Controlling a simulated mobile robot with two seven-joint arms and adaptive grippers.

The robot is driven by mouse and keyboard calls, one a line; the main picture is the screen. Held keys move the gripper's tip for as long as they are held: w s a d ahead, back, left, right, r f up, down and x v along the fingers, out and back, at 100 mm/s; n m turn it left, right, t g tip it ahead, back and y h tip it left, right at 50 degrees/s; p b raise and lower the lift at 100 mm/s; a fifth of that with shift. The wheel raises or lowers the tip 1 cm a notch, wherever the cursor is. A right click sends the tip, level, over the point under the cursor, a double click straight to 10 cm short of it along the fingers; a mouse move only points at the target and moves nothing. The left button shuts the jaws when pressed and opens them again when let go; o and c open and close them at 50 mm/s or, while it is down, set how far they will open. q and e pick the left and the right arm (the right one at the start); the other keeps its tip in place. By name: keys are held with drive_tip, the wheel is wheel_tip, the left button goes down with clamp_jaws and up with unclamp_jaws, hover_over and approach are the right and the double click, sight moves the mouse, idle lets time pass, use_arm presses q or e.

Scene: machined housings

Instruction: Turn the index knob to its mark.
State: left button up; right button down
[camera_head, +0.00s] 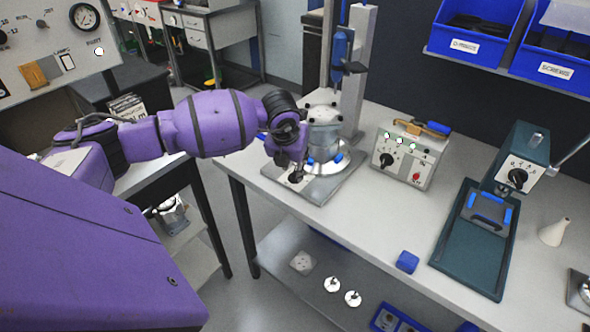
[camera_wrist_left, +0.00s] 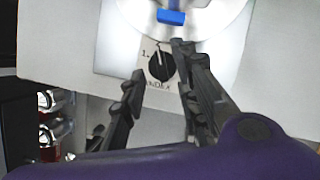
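The index knob (camera_wrist_left: 161,66) is a black round knob on a pale plate marked "INDEX" in the left wrist view. A "1" is printed at its upper left. A light line shows near its top; its exact angle is too small to tell. My left gripper (camera_wrist_left: 158,62) is open, its dark fingers apart on either side of the knob in that picture. I cannot tell whether they touch it. In the head view the left gripper (camera_head: 295,174) is at the front of the index fixture (camera_head: 325,118) and largely hides the knob. My right gripper is not in view.
The fixture stands on the left end of the pale bench (camera_head: 400,240). A control box (camera_head: 405,160) with its own knob is to the right, then a green press (camera_head: 520,165) and a white cone (camera_head: 554,232). A blue block (camera_head: 407,262) lies near the front edge.

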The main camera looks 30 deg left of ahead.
sight(295, 169)
use_arm(q)
drive_tip(key=shift+x, duration=1.55)
drive_tip(key=shift+d, duration=0.15)
drive_tip(key=shift+c, duration=0.5)
clamp_jaws()
